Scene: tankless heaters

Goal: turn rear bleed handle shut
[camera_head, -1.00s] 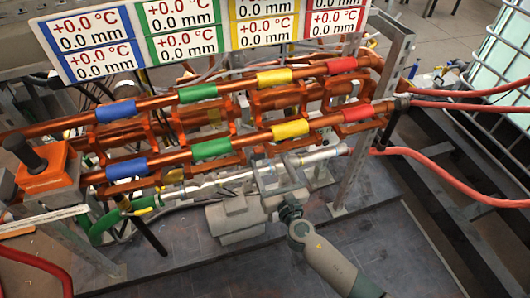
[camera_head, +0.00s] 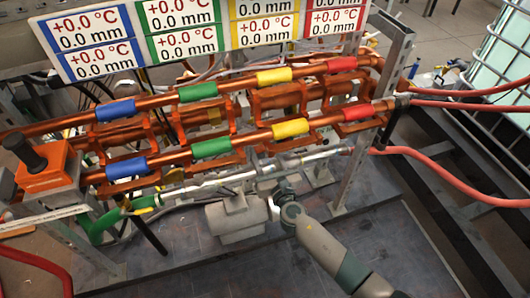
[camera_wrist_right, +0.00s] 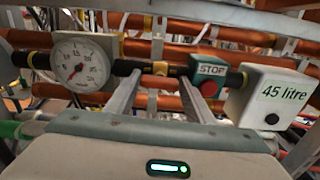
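My right gripper (camera_wrist_right: 160,78) is open in the right wrist view, its two fingers apart and pointing at a dark pipe fitting with an orange-red middle (camera_wrist_right: 155,81). I cannot tell whether this fitting is the rear bleed handle, or whether the fingers touch it. No bleed handle can be picked out for certain in the head view. My left gripper is not in view.
A pressure gauge (camera_wrist_right: 80,62) is left of the fingers; a STOP button box (camera_wrist_right: 207,75) and a white "45 litre" box (camera_wrist_right: 270,97) are right. Floor panels in front are clear.

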